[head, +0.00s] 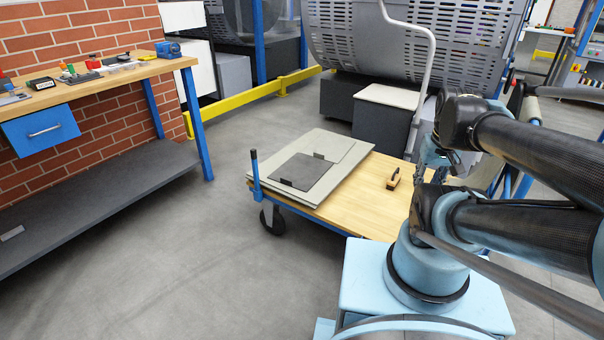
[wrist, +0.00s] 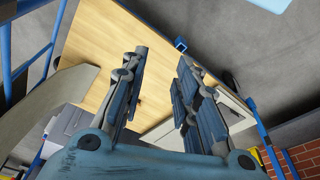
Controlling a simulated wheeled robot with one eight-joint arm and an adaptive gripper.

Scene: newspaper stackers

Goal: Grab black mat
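The black mat (head: 300,171) is a flat dark grey square with a small dark tab at its upper edge and another at its lower edge. It lies on pale grey boards (head: 330,150) at the left end of a wood-topped cart (head: 372,200). My gripper (wrist: 160,62) is open and empty in the wrist view, its two fingers apart above the cart's wooden top. In the head view it is partly hidden by my arm, at the cart's right side, away from the mat. I cannot make out the mat in the wrist view.
A blue post (head: 255,170) rises at the cart's left corner. A workbench (head: 95,80) stands left by the brick wall. Open floor (head: 200,240) lies between bench and cart.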

